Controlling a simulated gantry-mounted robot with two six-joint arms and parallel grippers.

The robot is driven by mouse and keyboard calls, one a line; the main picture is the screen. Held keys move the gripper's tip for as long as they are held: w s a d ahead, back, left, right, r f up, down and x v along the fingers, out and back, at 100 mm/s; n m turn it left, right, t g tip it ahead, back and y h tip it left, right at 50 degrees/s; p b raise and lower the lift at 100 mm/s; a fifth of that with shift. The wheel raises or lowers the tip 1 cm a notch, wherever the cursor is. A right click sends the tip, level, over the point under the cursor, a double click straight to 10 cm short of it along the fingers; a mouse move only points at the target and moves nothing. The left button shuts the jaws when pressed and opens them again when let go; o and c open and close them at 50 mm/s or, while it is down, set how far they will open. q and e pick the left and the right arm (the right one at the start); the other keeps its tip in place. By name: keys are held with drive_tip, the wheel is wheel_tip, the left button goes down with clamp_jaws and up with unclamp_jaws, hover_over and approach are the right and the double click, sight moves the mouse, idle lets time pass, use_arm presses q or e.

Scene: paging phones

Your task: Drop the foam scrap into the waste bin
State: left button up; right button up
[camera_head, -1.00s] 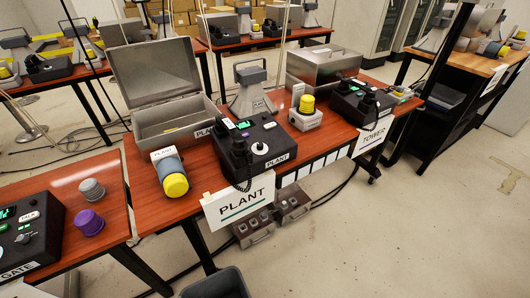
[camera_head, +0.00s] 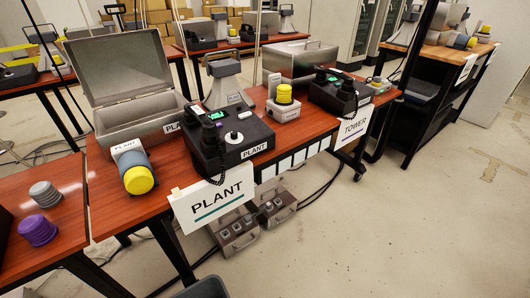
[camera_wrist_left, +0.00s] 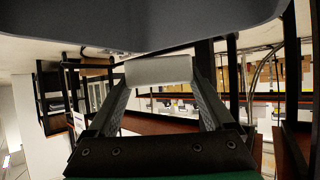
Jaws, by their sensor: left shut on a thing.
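My left gripper (camera_wrist_left: 158,84) shows only in the left wrist view, shut on a pale grey block, the foam scrap (camera_wrist_left: 158,70), held between its fingertips. Part of the scrap is hidden behind the fingers. In the head view, the dark rim of a bin (camera_head: 203,288), which looks like the waste bin, shows at the bottom edge, on the floor in front of the PLANT table. Most of the bin is cut off, and its inside is barely seen. My right gripper is in neither current view.
The red-brown table (camera_head: 110,212) holds an open grey metal box (camera_head: 140,117), a yellow-capped cylinder (camera_head: 139,178) and the PLANT phone (camera_head: 238,138). The PLANT sign (camera_head: 215,200) hangs at its front edge. Grey control boxes (camera_head: 235,232) lie beneath. Floor to the right is clear.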

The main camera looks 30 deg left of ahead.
use_arm(q)
drive_tip(key=shift+f, duration=0.45)
use_arm(e)
drive_tip(key=shift+f, duration=0.35)
use_arm(q)
drive_tip(key=o, duration=1)
drive_tip(key=shift+o, duration=0.2)
drive_tip(key=shift+r, duration=0.1)
